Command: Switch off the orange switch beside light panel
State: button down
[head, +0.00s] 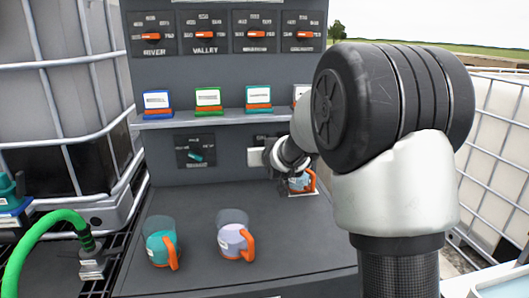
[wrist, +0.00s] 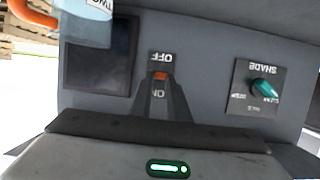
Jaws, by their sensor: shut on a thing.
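The orange switch (wrist: 160,76) sits on a small plate marked OFF and ON, which appears upside down in the wrist view. My gripper (wrist: 160,84) reaches the switch with its dark fingers together, shut on it. The orange part shows just beyond the fingertips. A dark, unlit-looking panel (wrist: 88,60), likely the light panel, is left of the switch in the wrist view. In the head view my gripper (head: 262,148) is against the upright board, and my arm hides the switch and the panel.
A teal SHADE dial (wrist: 264,87) is on the other side of the switch. A cup with an orange handle (head: 301,183) stands close under my wrist. Two more cups (head: 161,246) (head: 234,240) stand on the counter. A shelf (head: 215,117) with several small cards is above.

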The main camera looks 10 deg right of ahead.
jog(key=shift+s+f+t, duration=0.1)
jog(key=shift+f+t, duration=0.35)
jog(key=shift+t, duration=0.5)
jog(key=shift+f+t, duration=0.45)
jog(key=shift+t, duration=0.5)
jog(key=c, duration=1.7)
grip_release()
jog(key=shift+s, duration=0.1)
